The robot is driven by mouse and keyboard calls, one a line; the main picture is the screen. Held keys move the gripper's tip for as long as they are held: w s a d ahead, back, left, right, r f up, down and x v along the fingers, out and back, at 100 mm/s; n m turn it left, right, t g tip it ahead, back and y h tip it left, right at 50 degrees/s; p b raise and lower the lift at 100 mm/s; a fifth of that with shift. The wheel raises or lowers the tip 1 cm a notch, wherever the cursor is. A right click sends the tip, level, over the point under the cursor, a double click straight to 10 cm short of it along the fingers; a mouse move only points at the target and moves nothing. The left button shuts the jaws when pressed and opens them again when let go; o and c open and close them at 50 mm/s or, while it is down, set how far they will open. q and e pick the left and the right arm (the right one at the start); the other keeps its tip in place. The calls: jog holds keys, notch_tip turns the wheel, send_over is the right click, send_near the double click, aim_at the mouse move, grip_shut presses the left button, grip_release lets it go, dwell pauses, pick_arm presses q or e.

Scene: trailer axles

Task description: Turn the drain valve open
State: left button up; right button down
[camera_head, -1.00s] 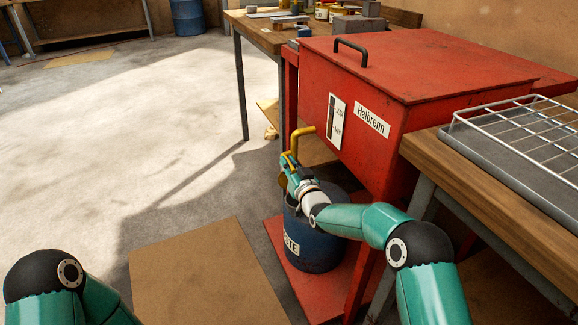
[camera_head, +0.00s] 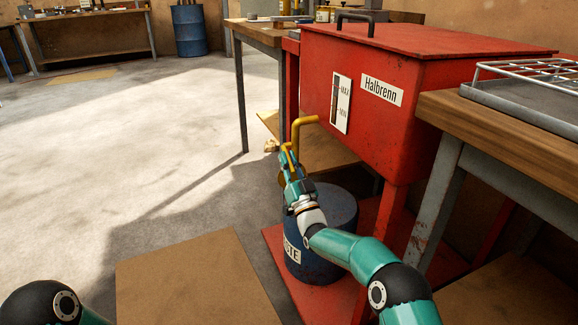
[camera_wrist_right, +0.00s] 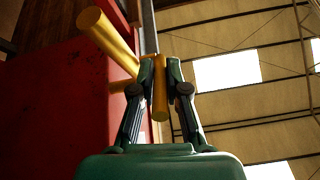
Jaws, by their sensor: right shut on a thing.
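The yellow drain pipe (camera_head: 304,121) comes out of the left side of the red tank (camera_head: 400,130) and bends down. Below it is a yellow valve handle (camera_head: 289,156). My right gripper (camera_head: 287,167) is at this handle, above the blue waste drum (camera_head: 335,205). In the right wrist view, my right gripper (camera_wrist_right: 160,72) has its fingers closed on the yellow handle (camera_wrist_right: 160,98), whose end shows between them. The thick yellow pipe (camera_wrist_right: 108,40) shows there at the upper left. The valve body is largely hidden. Of my left arm only a part shows at the lower left; its gripper is out of view.
A wooden bench (camera_head: 500,119) with a wire rack (camera_head: 525,72) on a tray stands at the right. A brown mat (camera_head: 190,283) lies left of the red base (camera_head: 283,257). A worktable (camera_head: 258,32) stands behind. The floor at the left is clear.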

jog(key=shift+w+d+f+t, duration=0.1)
jog(key=shift+d+f+t, duration=0.05)
jog(key=shift+f+t, duration=0.25)
jog(key=c, duration=1.2)
grip_release()
jog(key=shift+r, duration=0.15)
jog(key=v, duration=1.2)
